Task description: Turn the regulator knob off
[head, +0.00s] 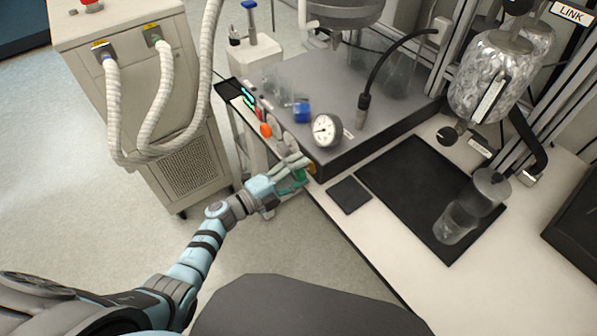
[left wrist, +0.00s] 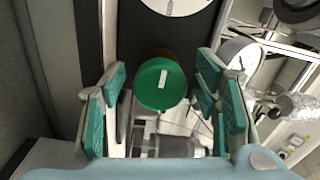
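The regulator knob is a round green knob (left wrist: 161,84) with a white line mark that stands nearly upright in the left wrist view, leaning slightly right. It sits on a brass-coloured stem on the front side of the grey reactor base (head: 351,133). In the head view the green knob (head: 299,176) is partly covered by my fingers. My left gripper (head: 297,170) is at the knob. In the left wrist view its green-padded fingers (left wrist: 161,88) stand apart on both sides of the knob, with a visible gap on each side. My right gripper is not in view.
An orange knob (head: 265,130) is further along the same side. A white cabinet with hoses (head: 150,90) stands to the left. A black mat (head: 405,185) lies on the bench at right.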

